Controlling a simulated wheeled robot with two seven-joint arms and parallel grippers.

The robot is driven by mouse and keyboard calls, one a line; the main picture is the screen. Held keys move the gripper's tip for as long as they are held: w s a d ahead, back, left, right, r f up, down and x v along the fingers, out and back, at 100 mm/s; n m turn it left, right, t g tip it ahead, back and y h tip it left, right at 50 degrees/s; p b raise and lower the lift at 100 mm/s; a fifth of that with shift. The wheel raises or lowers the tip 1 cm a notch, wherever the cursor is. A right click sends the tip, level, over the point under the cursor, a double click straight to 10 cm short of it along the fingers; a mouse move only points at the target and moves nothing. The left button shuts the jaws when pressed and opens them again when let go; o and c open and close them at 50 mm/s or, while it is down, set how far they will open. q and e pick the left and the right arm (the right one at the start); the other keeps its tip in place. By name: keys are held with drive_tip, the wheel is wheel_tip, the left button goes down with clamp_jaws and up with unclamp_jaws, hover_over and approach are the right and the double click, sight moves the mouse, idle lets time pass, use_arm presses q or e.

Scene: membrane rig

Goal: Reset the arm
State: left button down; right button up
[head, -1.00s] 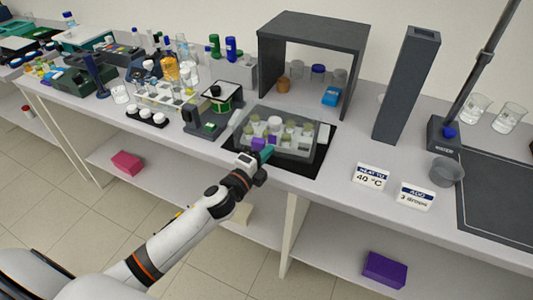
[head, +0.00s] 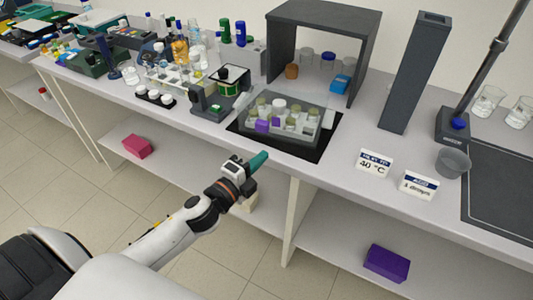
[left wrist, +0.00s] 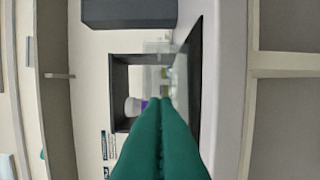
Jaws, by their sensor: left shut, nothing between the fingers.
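My left gripper (head: 258,160) is shut and empty, with its green fingers together. It is in front of the bench's front edge in the head view, short of the tray. In the left wrist view the shut green fingers (left wrist: 159,110) fill the lower middle and hide part of the scene behind them. The clear tray (head: 290,140) with several vials and purple pieces sits on a black mat (head: 241,126) on the bench. My right gripper is not in view.
The bench (head: 335,175) holds a dark open-fronted shelf box (head: 325,14), a tall dark column (head: 415,75), two label cards (head: 376,162) and a grey cup (head: 453,162). Glassware and racks crowd its left part. A pink box (head: 137,146) and a purple box (head: 387,263) lie on the lower shelf.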

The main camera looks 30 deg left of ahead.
use_arm(q)
drive_tip(key=shift+s+a, duration=0.1)
drive_tip(key=shift+s, duration=0.05)
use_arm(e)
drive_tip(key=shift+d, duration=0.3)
